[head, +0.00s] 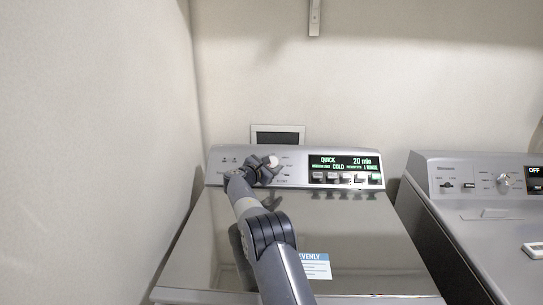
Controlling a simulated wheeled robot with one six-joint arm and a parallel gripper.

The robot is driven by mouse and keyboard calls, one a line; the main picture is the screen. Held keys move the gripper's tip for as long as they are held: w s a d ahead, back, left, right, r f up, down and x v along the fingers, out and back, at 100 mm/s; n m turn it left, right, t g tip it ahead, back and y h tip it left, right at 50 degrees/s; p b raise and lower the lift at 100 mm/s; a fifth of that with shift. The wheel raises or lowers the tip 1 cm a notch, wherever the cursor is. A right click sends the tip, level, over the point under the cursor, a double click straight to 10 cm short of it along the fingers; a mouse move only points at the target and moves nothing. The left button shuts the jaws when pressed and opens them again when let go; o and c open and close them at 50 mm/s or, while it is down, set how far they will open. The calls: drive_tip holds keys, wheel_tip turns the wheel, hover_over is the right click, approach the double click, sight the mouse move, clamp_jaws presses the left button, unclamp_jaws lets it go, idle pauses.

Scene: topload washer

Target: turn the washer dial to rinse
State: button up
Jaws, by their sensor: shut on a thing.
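The washer (330,250) stands in the middle of the head view, with its control panel along the back. The dial (272,160) shows as a pale round knob on the left part of the panel. My gripper (266,168) is at the dial and shut on it; my wrist and fingers hide most of it and some of the labels around it. The panel display (345,162) reads QUICK, 20 min, COLD and 1 RINSE. The dial's pointer cannot be made out.
A row of buttons (345,178) sits under the display. A second machine (470,215) with its own dial and an OFF display stands close on the right. A wall (90,150) rises on the left. A blue and white label (315,266) lies on the washer lid.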

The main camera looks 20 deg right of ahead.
drive_tip(key=shift+m+g+p, duration=0.6)
drive_tip(key=shift+p, duration=0.15)
drive_tip(key=o, duration=1)
drive_tip(key=shift+c, duration=0.2)
drive_tip(key=b+v, duration=0.3)
drive_tip(key=v, duration=0.7)
drive_tip(key=shift+s+a, duration=0.2)
drive_tip(key=shift+a, duration=0.15)
